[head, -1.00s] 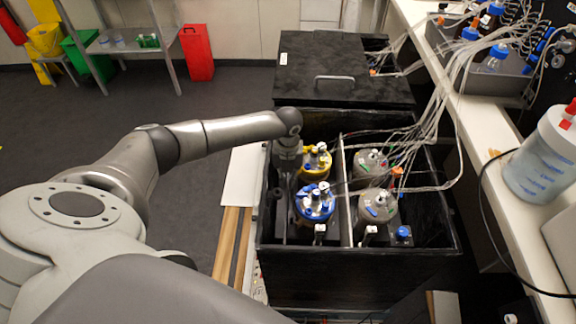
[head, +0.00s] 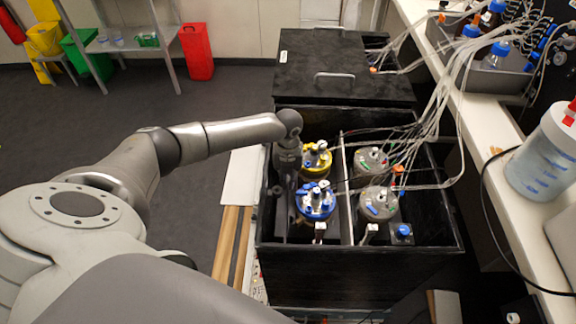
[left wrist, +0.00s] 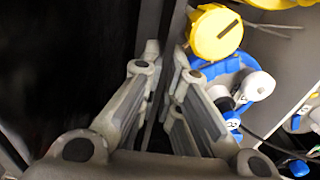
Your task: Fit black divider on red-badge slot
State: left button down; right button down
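My left gripper (left wrist: 165,50) points down into the left half of the open black box; it also shows in the head view (head: 284,188), left of the yellow- and blue-topped vessels. Its fingers are close together on a thin dark plate (left wrist: 156,110), which looks like the black divider seen edge-on. Much of the plate is hidden by the fingers. The yellow cap (left wrist: 215,32) and blue cap (left wrist: 225,68) are close on the right in the wrist view. I cannot make out a red badge or its slot. My right gripper is not in view.
A pale partition (head: 346,195) splits the box (head: 360,270). Two grey-topped vessels, one of them here (head: 371,160), stand in the right half under many clear tubes (head: 440,110). A closed black lid (head: 345,60) lies behind. A white bench (head: 480,140) runs along the right.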

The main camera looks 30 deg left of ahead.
pick_arm(q)
jog(key=shift+f, duration=0.2)
dwell(0.3)
jog(key=shift+f+b, duration=0.5)
jog(key=shift+f, duration=0.05)
jog(key=shift+f, duration=0.15)
jog(key=shift+f+b, duration=0.4)
jog(key=shift+f, duration=0.1)
jog(key=c, duration=1.6)
grip_release()
jog(key=shift+o, duration=0.2)
notch_tip(320, 180, up, 12)
jog(key=shift+r, duration=0.1)
